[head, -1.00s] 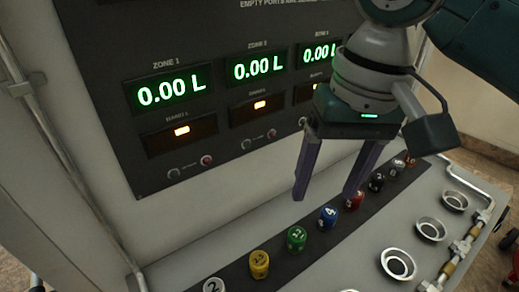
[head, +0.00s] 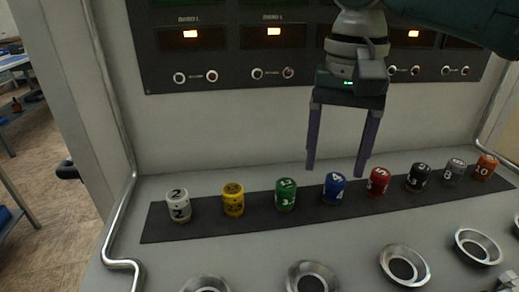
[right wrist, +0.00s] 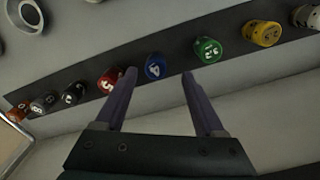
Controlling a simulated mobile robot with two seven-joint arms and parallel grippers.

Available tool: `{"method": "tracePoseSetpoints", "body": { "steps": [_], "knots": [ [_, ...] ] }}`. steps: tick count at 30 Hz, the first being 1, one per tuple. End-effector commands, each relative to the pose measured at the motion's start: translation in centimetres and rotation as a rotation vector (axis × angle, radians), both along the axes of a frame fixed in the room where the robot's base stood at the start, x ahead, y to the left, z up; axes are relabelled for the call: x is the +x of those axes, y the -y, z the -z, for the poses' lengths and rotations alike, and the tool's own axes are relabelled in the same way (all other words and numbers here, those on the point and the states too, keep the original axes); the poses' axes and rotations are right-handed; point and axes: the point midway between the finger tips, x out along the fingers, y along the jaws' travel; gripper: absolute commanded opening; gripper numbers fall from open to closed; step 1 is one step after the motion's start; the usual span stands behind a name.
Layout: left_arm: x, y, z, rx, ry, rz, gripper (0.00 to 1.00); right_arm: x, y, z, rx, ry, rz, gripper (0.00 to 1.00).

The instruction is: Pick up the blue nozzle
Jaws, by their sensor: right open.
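The blue nozzle (head: 334,188), marked 4, stands upright in a row on the dark strip, between the green nozzle (head: 286,194) and the red nozzle (head: 378,181). My right gripper (head: 335,172) is open and empty, fingers pointing down, above and apparently a little behind the row. In the right wrist view the blue nozzle (right wrist: 155,67) shows beyond and between the two fingertips of the gripper (right wrist: 159,76). The fingers do not touch it as far as I can see. My left gripper is not in view.
White (head: 178,205), yellow (head: 233,199), black (head: 418,177), grey (head: 454,171) and orange (head: 485,167) nozzles share the dark strip (head: 155,231). Metal cups (head: 404,266) line the front of the panel. The upright display panel (head: 215,71) stands behind. A pipe (head: 125,215) runs at the left.

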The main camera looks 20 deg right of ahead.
Motion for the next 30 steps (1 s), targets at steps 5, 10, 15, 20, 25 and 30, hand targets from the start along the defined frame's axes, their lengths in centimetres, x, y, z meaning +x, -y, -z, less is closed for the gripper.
{"method": "tracePoseSetpoints", "body": {
  "steps": [5, 10, 15, 20, 25, 30],
  "knots": [
    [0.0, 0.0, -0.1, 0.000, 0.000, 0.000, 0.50, -0.5, 0.5, 2.8, -0.003, -0.005, 0.000, 0.71],
    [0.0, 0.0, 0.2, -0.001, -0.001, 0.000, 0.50, -0.4, 0.5, 4.8, -0.002, -0.002, 0.000, 0.71],
    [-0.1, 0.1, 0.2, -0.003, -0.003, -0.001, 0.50, -0.4, 0.4, 4.9, -0.002, 0.001, -0.002, 0.71],
    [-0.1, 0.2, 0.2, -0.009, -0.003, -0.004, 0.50, -0.4, 0.4, 4.9, -0.002, 0.001, -0.002, 0.62],
    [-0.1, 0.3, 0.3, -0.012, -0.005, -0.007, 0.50, -0.4, 0.4, 4.9, -0.001, 0.000, -0.002, 0.43],
    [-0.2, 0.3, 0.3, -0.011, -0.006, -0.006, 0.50, -0.4, 0.4, 4.9, -0.001, 0.000, -0.002, 0.24]
  ]
}}
